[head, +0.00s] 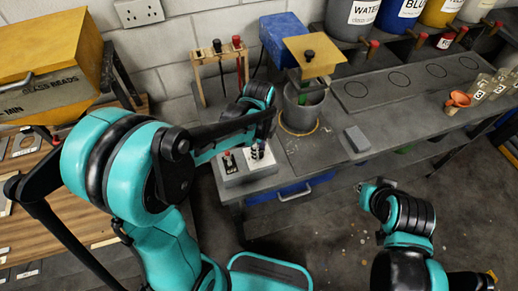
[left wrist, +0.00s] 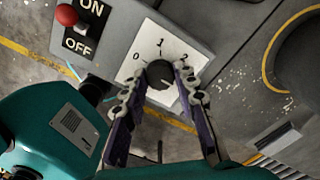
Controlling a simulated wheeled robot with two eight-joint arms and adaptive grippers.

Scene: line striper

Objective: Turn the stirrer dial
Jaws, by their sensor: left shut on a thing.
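The stirrer dial (left wrist: 158,74) is a dark round knob on a pale plate marked 0, 1 and 2 in the left wrist view. My left gripper (left wrist: 161,78) has one finger on each side of the knob and is shut on it. A small pale mark shows on the knob's lower right; I cannot tell which number the dial points to. In the head view the grey control box (head: 233,180) sits at the bench's front left corner, with my left gripper (head: 259,150) over the dial. My right gripper (head: 373,185) is small and unclear, below the bench edge.
A red-tipped ON/OFF switch (left wrist: 68,16) sits on the same box, left of the dial. A metal pot (head: 302,108) under a yellow plate (head: 314,55) stands behind. A grey block (head: 357,139) lies on the bench to the right. A rack (head: 218,50) stands at the back.

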